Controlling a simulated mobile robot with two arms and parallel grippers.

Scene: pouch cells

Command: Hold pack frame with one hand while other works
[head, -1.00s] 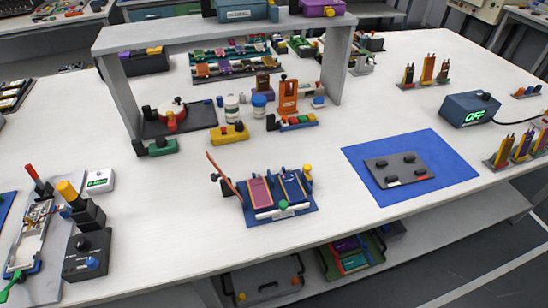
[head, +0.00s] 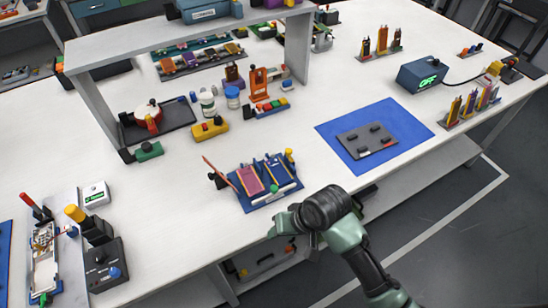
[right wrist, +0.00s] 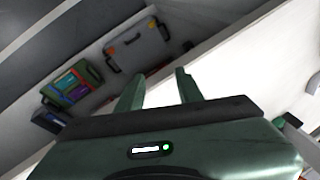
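A dark grey plate (head: 367,141) with several black knobs lies flat on a blue mat (head: 334,130) at the right of the white table. A blue stand (head: 259,201) holding a pink panel (head: 250,180) and a dark blue panel (head: 278,169) sits near the table's front edge. I cannot tell for sure which is the pack frame. My right gripper (head: 275,228) is at the table's front edge, just in front of the blue stand and apart from it. In the right wrist view its two fingers (right wrist: 160,90) are spread with nothing between them. My left gripper is not in view.
A grey shelf frame (head: 180,43) stands behind, with a yellow block (head: 209,130) and a white jar before it. A box reading OFF (head: 422,73) stands at right. A dark control box (head: 106,265) is at front left. Below, the lower shelf holds a case (right wrist: 136,48).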

